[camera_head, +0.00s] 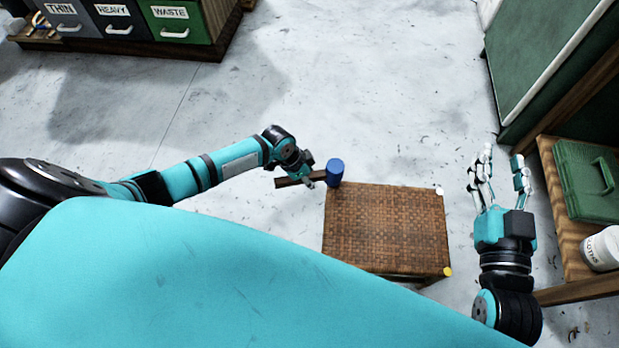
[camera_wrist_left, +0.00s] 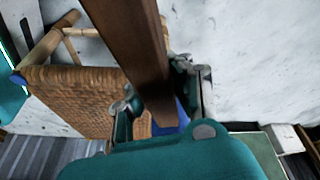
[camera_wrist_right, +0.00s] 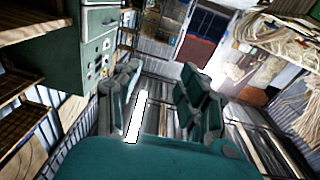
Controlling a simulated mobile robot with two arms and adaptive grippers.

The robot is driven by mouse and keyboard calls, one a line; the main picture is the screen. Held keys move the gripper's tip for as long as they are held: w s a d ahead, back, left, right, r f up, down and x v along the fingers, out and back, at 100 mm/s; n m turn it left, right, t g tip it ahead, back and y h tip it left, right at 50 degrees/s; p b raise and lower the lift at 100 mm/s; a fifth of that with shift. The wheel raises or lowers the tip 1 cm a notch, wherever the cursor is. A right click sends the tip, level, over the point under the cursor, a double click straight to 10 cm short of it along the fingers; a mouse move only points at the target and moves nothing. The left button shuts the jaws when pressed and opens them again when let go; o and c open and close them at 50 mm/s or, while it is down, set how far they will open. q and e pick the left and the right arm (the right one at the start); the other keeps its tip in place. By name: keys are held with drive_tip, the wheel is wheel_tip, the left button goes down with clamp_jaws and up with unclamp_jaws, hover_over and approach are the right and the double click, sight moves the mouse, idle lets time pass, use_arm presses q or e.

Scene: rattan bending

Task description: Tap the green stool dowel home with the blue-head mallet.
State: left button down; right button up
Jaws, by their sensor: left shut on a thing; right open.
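My left gripper (camera_head: 307,172) is shut on the brown handle of the mallet. The mallet's blue head (camera_head: 335,172) is at the far left corner of the woven stool (camera_head: 386,229); I cannot tell whether it touches the stool. In the left wrist view the brown handle (camera_wrist_left: 130,40) runs between the fingers, and a little of the blue head (camera_wrist_left: 183,112) shows behind them. The stool seat (camera_wrist_left: 75,98) is also there. I see no green dowel; the mallet head covers that far left corner. My right gripper (camera_head: 503,166) is open and empty, to the right of the stool.
A white dowel end (camera_head: 438,191) and a yellow one (camera_head: 447,271) show at the stool's right corners. A wooden shelf (camera_head: 567,246) with a green case (camera_head: 588,180) and white tub (camera_head: 602,248) stands at the right. Labelled bins (camera_head: 120,22) are at the far left. Bare floor lies behind the stool.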

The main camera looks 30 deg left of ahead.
use_arm(q)
drive_tip(key=shift+r+p, duration=0.95)
drive_tip(key=shift+r, duration=0.05)
use_arm(e)
wheel_tip(320, 180, down, 8)
drive_tip(key=s+d+g+h, duration=0.1)
drive_tip(key=s+d+g, duration=0.1)
drive_tip(key=g, duration=0.3)
drive_tip(key=shift+s+f+h, duration=0.25)
drive_tip(key=shift+s+h, duration=0.1)
drive_tip(key=shift+h, duration=0.05)
use_arm(q)
drive_tip(key=shift+f, duration=0.3)
use_arm(e)
drive_tip(key=shift+w+a+r, duration=0.15)
drive_tip(key=shift+w+r, duration=0.1)
drive_tip(key=shift+r, duration=0.15)
